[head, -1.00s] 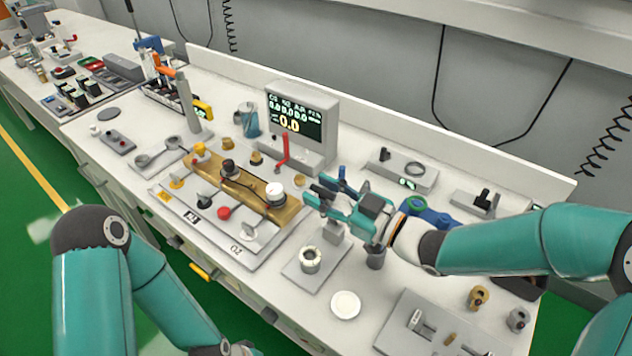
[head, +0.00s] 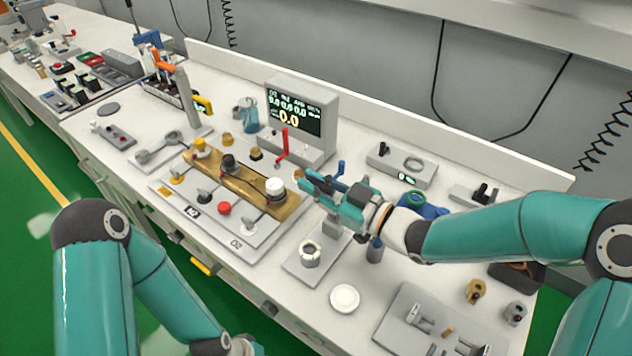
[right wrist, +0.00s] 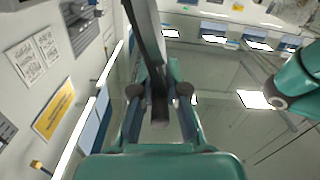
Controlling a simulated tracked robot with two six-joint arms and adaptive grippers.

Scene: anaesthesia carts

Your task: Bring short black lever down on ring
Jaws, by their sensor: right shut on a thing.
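The ring (head: 310,250) is a pale, knurled collar standing on a small grey plate (head: 300,268) near the bench front. A grey post rises behind it, partly covered by my right gripper. In the right wrist view a dark bar, which looks like the short black lever (right wrist: 150,45), runs down from the top edge between the fingers (right wrist: 160,97). The gripper is shut on it. In the head view the lever is mostly hidden by the fingers.
A monitor (head: 297,115) with a red lever (head: 284,145) stands behind. A brass-coloured board with knobs (head: 237,183) lies left of the ring. A white disc (head: 344,298) and a grey plate with fittings (head: 400,325) lie in front and right. A blue object (head: 425,206) sits behind the right wrist.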

